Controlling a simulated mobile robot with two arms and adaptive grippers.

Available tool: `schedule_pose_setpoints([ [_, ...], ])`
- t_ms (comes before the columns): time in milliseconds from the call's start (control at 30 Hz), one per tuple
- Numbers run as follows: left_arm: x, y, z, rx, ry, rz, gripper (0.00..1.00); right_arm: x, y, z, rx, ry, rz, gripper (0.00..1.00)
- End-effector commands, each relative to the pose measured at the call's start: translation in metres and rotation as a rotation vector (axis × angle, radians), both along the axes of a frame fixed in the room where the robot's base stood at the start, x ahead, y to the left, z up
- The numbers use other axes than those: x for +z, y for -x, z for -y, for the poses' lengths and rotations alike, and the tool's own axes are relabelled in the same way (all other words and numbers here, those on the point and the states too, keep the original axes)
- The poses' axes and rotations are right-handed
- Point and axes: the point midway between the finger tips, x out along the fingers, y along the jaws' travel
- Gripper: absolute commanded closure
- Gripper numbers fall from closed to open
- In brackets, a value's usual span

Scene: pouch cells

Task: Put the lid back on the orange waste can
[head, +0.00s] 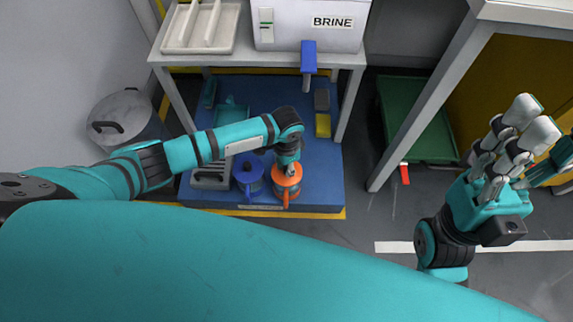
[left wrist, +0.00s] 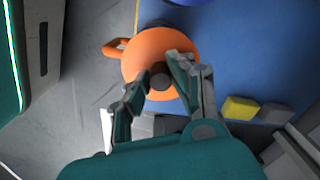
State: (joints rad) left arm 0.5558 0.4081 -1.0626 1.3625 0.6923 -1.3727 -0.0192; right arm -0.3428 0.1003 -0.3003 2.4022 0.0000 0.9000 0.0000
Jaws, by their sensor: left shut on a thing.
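The orange waste can (head: 285,196) stands near the front edge of a blue mat in the head view. Its round orange lid (left wrist: 148,50) has a dark knob (left wrist: 160,78) in the left wrist view. An orange handle (left wrist: 115,47) sticks out to one side. My left gripper (head: 288,168) is over the can, its fingers (left wrist: 158,84) shut around the knob. The gripper partly hides the lid in the head view, and I cannot tell whether the lid touches the rim. My right gripper (head: 535,142) is open and empty at the right, away from the can.
A blue can (head: 247,172) stands close left of the orange one on the blue mat (head: 318,175). A grey rack (head: 210,178) and a yellow block (head: 322,125) are nearby. A grey bin (head: 125,115), table legs and a green cart (head: 425,115) flank the mat.

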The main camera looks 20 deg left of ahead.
Motion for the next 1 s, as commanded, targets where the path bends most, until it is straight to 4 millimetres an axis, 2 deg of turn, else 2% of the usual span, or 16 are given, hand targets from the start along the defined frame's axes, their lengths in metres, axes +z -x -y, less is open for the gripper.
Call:
schedule_pose_setpoints([
  [467,0.0010,0.0000,0.0007,-0.001,0.001,-0.001,1.00,0.0065,-0.0007,-0.0002,0.000,0.001,-0.010,0.55],
  [933,-0.0003,-0.0001,0.0003,0.000,0.000,0.000,1.00,0.0034,-0.0028,-0.0007,-0.001,0.004,-0.025,0.55],
  [967,-0.0002,-0.0001,0.0003,0.000,0.000,0.000,0.75,0.0034,-0.0028,-0.0007,-0.001,0.004,-0.025,0.55],
  [1000,-0.0002,-0.0001,0.0003,0.000,0.000,0.000,0.70,0.0035,-0.0029,-0.0007,-0.001,0.004,-0.024,0.55],
])
